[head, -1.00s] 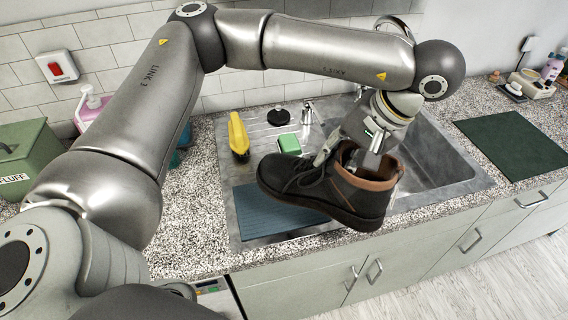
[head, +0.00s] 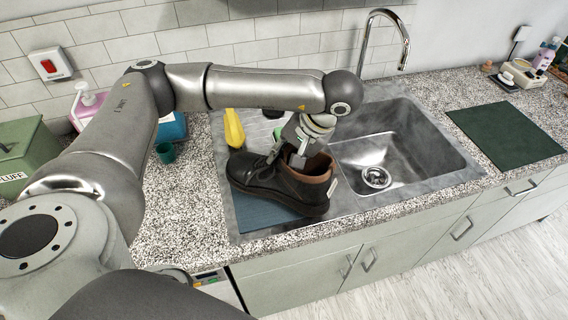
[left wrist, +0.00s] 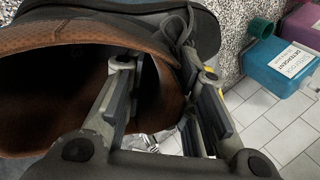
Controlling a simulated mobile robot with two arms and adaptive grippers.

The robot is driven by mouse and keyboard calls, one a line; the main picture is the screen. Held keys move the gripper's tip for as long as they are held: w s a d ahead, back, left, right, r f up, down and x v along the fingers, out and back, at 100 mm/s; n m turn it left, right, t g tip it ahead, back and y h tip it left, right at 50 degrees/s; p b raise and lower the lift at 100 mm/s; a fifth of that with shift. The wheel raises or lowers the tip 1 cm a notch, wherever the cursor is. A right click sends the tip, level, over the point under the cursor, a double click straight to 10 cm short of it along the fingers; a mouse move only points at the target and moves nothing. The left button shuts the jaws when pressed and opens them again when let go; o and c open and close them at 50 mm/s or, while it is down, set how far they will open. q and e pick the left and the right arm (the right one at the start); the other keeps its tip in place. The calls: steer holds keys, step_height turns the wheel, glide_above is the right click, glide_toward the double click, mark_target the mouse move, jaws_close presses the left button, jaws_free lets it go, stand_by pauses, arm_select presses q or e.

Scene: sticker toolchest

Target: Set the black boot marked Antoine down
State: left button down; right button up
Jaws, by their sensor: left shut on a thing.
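The black boot (head: 275,190) has a brown lining and a small white tag at its heel, too small to read. It is roughly level over the blue ribbed mat (head: 256,214) on the left part of the sink, toe to the left. I cannot tell whether its sole touches the mat. My left gripper (head: 301,157) is shut on the boot's upper edge. In the left wrist view the gripper (left wrist: 165,70) has its fingers on either side of the boot's wall, with the brown lining (left wrist: 60,45) beside them. My right gripper is not in view.
The sink basin (head: 400,140) and tall tap (head: 405,45) are right of the boot. A yellow object (head: 234,128) stands behind it. A teal cup (head: 165,152) and blue detergent container (head: 173,126) are to the left. A dark green mat (head: 503,136) lies clear at right.

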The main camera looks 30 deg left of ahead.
arm_select(q)
steer(key=shift+a+f+p, duration=0.1)
steer(key=shift+f+p, duration=0.4)
steer(key=shift+f, duration=1.1)
steer(key=shift+f, duration=0.1)
steer(key=c, duration=1.2)
jaws_free()
